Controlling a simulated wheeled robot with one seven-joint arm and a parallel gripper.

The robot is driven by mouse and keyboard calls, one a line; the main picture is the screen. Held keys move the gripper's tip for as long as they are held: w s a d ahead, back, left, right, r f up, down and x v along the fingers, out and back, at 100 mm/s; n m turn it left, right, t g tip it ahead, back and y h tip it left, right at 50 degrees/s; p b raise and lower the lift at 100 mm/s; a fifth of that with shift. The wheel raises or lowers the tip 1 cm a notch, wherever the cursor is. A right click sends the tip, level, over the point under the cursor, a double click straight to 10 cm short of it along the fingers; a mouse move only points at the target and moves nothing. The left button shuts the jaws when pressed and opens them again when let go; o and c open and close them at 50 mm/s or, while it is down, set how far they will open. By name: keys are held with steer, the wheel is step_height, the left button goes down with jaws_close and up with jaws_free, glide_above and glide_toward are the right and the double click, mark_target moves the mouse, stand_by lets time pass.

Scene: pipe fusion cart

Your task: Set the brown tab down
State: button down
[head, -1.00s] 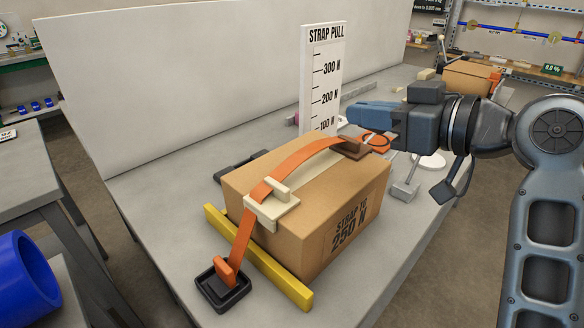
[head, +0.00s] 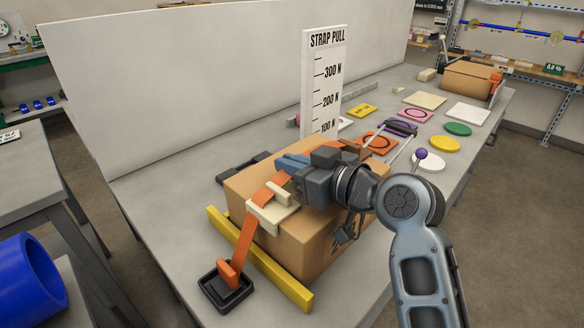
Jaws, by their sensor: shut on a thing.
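The brown tab is hidden now, behind my gripper. My gripper (head: 291,162), with blue fingers, is shut over the top of the cardboard box (head: 305,250), close to the cream buckle (head: 270,212). The orange strap (head: 244,245) rises from the black tray (head: 226,290), passes through the buckle and goes behind my fingers. An orange stretch shows beyond my gripper. What lies between the fingertips cannot be seen directly.
A yellow bar (head: 262,262) lies along the box's front left edge. The strap pull scale board (head: 325,85) stands behind the box. Coloured tiles and discs, such as a green disc (head: 457,129), lie at the back right. A white panel (head: 190,90) bounds the left.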

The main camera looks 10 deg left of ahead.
steer(key=shift+f, duration=0.55)
steer(key=shift+f, duration=0.15)
steer(key=c, duration=1.2)
jaws_free()
steer(key=shift+c, duration=0.2)
steer(key=shift+r, duration=0.25)
steer(key=b+v, duration=0.1)
steer(key=v, duration=1.1)
steer(key=shift+d+f, duration=0.1)
steer(key=shift+f, duration=0.15)
